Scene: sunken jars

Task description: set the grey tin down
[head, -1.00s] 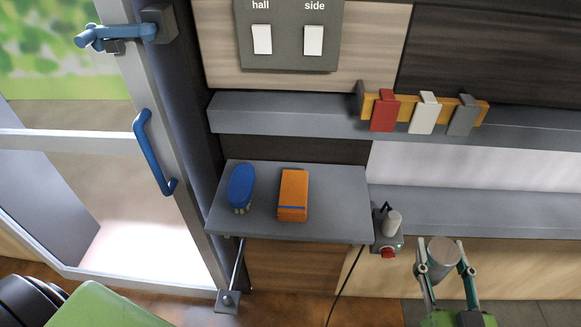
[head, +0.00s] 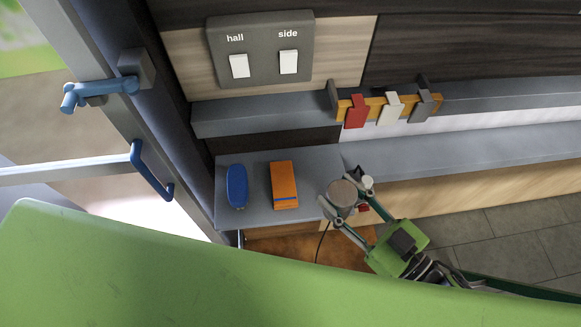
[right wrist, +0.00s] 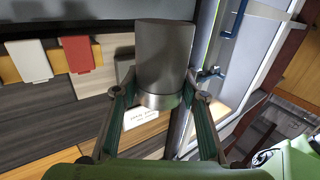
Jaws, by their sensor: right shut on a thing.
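The grey tin (head: 341,193) is held upright-looking between the fingers of my right gripper (head: 343,202). In the right wrist view the tin (right wrist: 165,58) is a plain grey cylinder with a lighter band at its lower end, and the fingers (right wrist: 158,98) close on it from both sides. In the head view it overlaps the right edge of the small grey shelf (head: 256,212); its height over the shelf cannot be told. My left gripper is not in view.
A blue brush (head: 237,187) and an orange box (head: 284,185) stand on the shelf. A small post with a red part (head: 363,207) is close by the tin. A rail with red (head: 356,111), white and grey clips is behind. A blue-handled door (head: 150,172) is at left.

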